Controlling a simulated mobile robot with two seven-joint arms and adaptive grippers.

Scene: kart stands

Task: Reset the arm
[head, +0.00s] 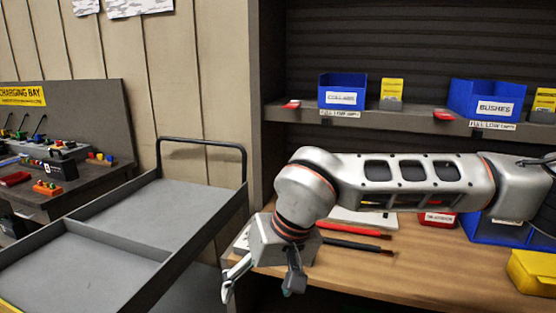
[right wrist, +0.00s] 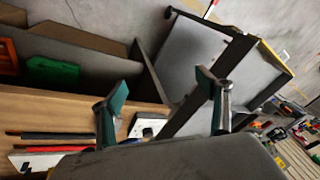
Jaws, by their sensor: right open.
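My right arm (head: 415,180) reaches in from the right of the head view, across the front of the shelf. My right gripper (head: 262,284) hangs at its end, at the left edge of the wooden bench (head: 420,268), beside the grey cart. In the right wrist view its two fingers (right wrist: 168,105) stand well apart with nothing between them. My left gripper does not show in either view.
A two-section grey cart (head: 130,215) stands left of the bench. Red (head: 355,230) and black (head: 358,246) pens lie on the bench near my arm. Blue bins (head: 342,90) stand on the shelf above, and a yellow bin (head: 533,272) is at the right.

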